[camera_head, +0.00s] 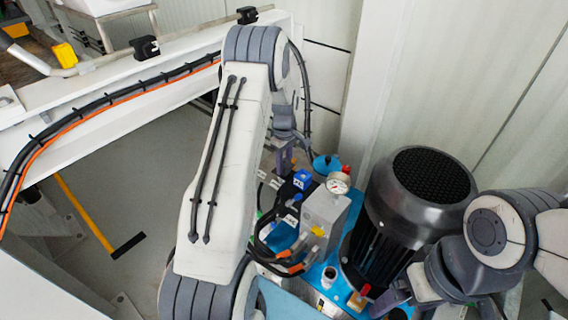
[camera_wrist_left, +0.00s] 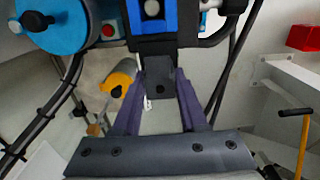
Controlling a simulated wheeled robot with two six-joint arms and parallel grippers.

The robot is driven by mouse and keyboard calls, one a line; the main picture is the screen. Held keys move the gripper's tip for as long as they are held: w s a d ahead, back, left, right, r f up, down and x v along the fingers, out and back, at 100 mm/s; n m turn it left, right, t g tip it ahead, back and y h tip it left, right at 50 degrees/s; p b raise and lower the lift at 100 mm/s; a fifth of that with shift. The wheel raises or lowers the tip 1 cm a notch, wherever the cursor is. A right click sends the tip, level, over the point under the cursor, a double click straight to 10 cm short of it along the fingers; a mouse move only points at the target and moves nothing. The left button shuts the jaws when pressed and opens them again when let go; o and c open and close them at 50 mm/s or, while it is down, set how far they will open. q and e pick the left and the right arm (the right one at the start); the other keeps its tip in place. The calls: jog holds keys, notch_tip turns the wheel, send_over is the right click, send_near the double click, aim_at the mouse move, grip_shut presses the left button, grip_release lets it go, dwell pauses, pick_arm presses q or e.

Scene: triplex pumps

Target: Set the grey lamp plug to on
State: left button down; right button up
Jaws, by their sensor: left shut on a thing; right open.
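My left gripper (camera_head: 286,158) points down behind the pump unit, with its arm across the middle of the head view. In the left wrist view its purple fingers (camera_wrist_left: 160,84) are shut on a dark grey block, apparently the grey lamp plug (camera_wrist_left: 160,90). The plug sits directly below a blue and black housing (camera_wrist_left: 152,18) and seems to touch it. In the head view the plug is hidden or too small to tell. My right gripper (camera_head: 395,299) is open at the lower right, beside the black motor, partly cut off by the frame edge.
The black finned motor (camera_head: 400,220) stands right of a grey block with a pressure gauge (camera_head: 338,183). Black hoses with orange ends (camera_head: 290,262) surround the blue pump base. A white beam with cables (camera_head: 110,95) crosses the left.

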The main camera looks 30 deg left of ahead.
aim_at(293, 166)
dwell(0.4)
pick_arm(q)
jog(key=d, duration=0.2)
jog(key=d+p, duration=0.1)
jog(key=shift+s+d+r, duration=0.15)
jog(key=shift+s, duration=0.1)
jog(key=shift+d, duration=0.3)
jog(key=shift+c, duration=2.2)
grip_release()
jog(key=shift+d, duration=0.1)
jog(key=shift+a, duration=0.2)
notch_tip(293, 166, up, 10)
jog(key=p, duration=0.1)
jog(key=shift+r, duration=0.15)
